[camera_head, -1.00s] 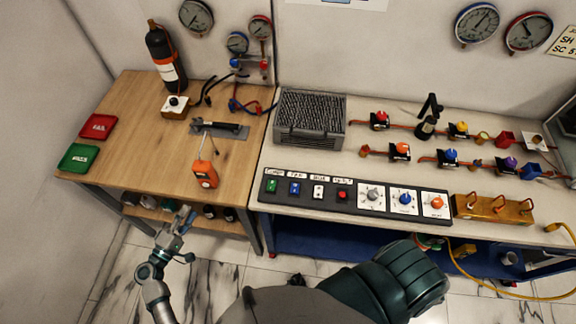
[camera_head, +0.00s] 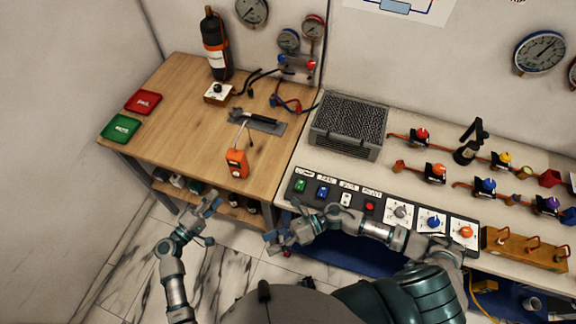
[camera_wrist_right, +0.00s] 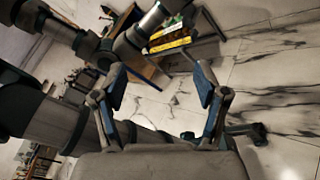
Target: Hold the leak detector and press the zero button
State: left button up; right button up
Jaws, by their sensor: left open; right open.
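The leak detector, an orange handheld unit (camera_head: 237,163), sits near the front edge of the wooden table, with a thin light stem running back from it toward a black-handled tool on a grey mat (camera_head: 270,126). I cannot make out its zero button. My left gripper (camera_head: 212,204) is open and empty, in front of the table edge and apart from the detector. My right gripper (camera_head: 277,238) is open and empty, in front of the gap between table and bench; its two blue-padded fingers also show spread in the right wrist view (camera_wrist_right: 163,95).
The wooden table (camera_head: 180,115) also bears a green tray (camera_head: 121,128), a red tray (camera_head: 143,102), a black bottle (camera_head: 215,45) and a small knob box (camera_head: 218,93). The bench at right holds a button panel (camera_head: 380,208) and a grey vented box (camera_head: 348,125).

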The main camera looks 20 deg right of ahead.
jog(key=w+d+r+n+t, duration=0.1)
jog(key=w+d+r+t, duration=0.15)
jog(key=w, duration=0.25)
jog(key=w+d+r+t, duration=0.1)
jog(key=w+t, duration=0.2)
jog(key=w, duration=0.2)
jog(key=t+h, duration=0.2)
jog(key=t, duration=0.4)
send_near(243, 156)
pick_arm(q)
jog(key=shift+a, duration=0.2)
pick_arm(e)
jog(key=x, duration=1.3)
jog(key=shift+w+f, duration=0.1)
jog(key=shift+f, duration=0.15)
pick_arm(q)
jog(key=shift+c, duration=0.3)
pick_arm(e)
grip_shut()
pick_arm(q)
grip_shut()
